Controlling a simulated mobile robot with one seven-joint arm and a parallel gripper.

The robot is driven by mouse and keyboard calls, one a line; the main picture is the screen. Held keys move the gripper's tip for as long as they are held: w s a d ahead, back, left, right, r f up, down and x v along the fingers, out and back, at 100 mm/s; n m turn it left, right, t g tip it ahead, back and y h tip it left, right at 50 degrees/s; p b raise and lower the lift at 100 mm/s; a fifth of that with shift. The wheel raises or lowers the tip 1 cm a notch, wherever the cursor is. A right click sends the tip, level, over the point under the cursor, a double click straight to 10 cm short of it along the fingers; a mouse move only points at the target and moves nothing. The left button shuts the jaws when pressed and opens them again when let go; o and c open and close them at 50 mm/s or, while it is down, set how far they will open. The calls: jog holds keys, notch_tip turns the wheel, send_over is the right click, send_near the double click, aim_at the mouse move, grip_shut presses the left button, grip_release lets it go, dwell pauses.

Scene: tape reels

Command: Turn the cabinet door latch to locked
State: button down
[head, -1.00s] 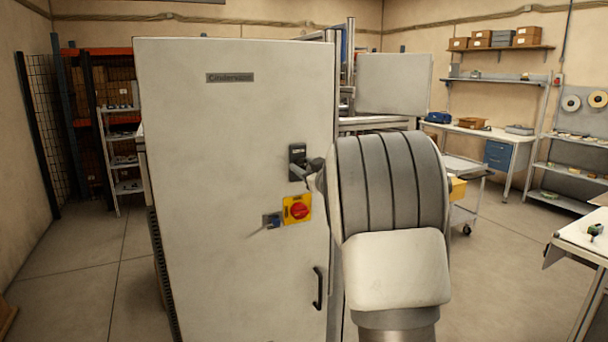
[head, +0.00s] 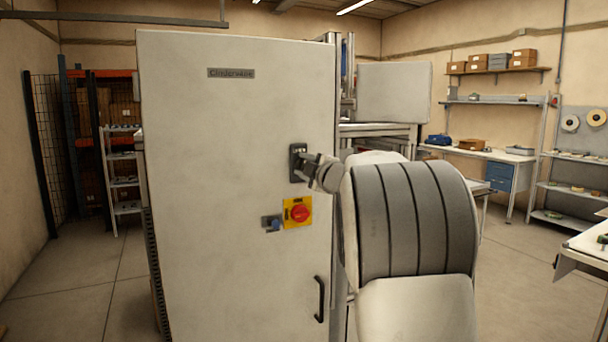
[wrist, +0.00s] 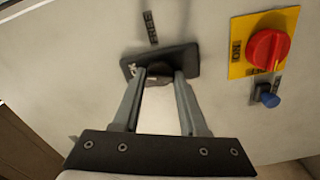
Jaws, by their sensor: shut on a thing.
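The cabinet (head: 230,130) is a tall pale box with a dark handle (head: 319,298) low on its right side. Its latch has a black plate (head: 298,150) near the door's right edge, which also shows in the wrist view (wrist: 188,58). My gripper (head: 306,163) is at this plate. In the wrist view its two fingers (wrist: 160,76) are shut on the latch's turning part, mostly hidden between them. A label reading FREE (wrist: 150,27) is beside the plate; other lettering on the plate is partly covered. I cannot tell the latch's exact angle.
A red rotary switch on a yellow plate (head: 298,212) and a blue knob (head: 274,223) sit just below the latch, close to my gripper. A workbench (head: 480,150) and shelves stand at the back right. Open floor lies left of the cabinet.

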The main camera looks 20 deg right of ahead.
jog(key=shift+f+n+b, duration=0.1)
jog(key=shift+n+b, duration=0.8)
jog(key=shift+n, duration=0.8)
jog(key=shift+c, duration=2.3)
grip_release()
jog(key=s, duration=1.7)
jog(key=shift+s+d+b, duration=0.25)
jog(key=shift+d+b, duration=0.05)
jog(key=shift+b, duration=0.1)
